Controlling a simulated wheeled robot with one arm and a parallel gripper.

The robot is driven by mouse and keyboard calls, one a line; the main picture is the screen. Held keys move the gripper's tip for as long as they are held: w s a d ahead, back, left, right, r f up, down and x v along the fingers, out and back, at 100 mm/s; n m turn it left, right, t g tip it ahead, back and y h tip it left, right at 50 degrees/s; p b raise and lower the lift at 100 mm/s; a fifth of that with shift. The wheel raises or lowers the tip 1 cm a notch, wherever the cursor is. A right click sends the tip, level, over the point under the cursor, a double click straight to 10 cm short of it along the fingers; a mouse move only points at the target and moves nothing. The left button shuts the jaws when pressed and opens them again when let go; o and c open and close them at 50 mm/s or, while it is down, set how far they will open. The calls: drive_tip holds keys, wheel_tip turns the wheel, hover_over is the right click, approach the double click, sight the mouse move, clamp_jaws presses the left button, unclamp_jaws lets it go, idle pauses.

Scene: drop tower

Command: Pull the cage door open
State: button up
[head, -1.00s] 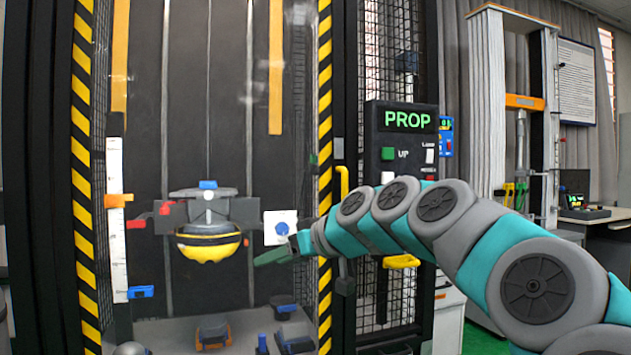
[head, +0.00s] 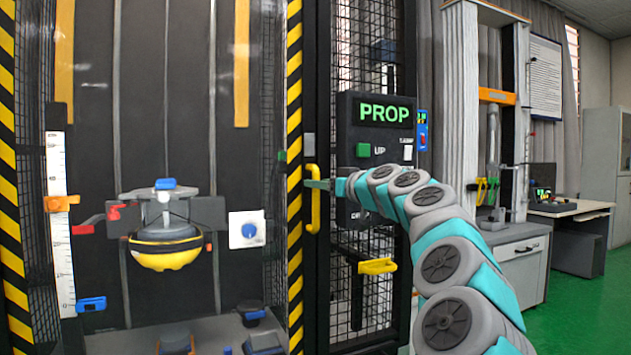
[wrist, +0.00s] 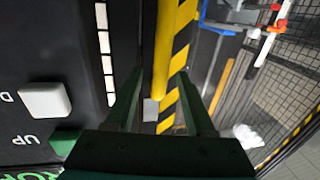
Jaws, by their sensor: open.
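The cage door (head: 294,120) has a yellow-and-black striped edge and looks closed. Its yellow vertical handle (head: 313,215) stands just right of the stripes. My gripper (head: 312,184) reaches in from the right at the handle's upper part. In the wrist view the yellow handle (wrist: 161,55) runs upright between the two fingers of my open gripper (wrist: 160,85), with gaps on both sides. I cannot tell how deep the handle sits between the fingers. The striped edge (wrist: 182,50) shows behind and to its right.
A black control box (head: 385,130) reading PROP, with a green UP button (head: 363,150), is right of the handle. A yellow lever (head: 377,266) sits below it. Inside the cage hangs a yellow-and-black helmet (head: 168,250). Green floor (head: 570,300) is open at the right.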

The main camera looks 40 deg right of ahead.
drive_tip(key=shift+w, duration=1.15)
clamp_jaws()
idle(0.7)
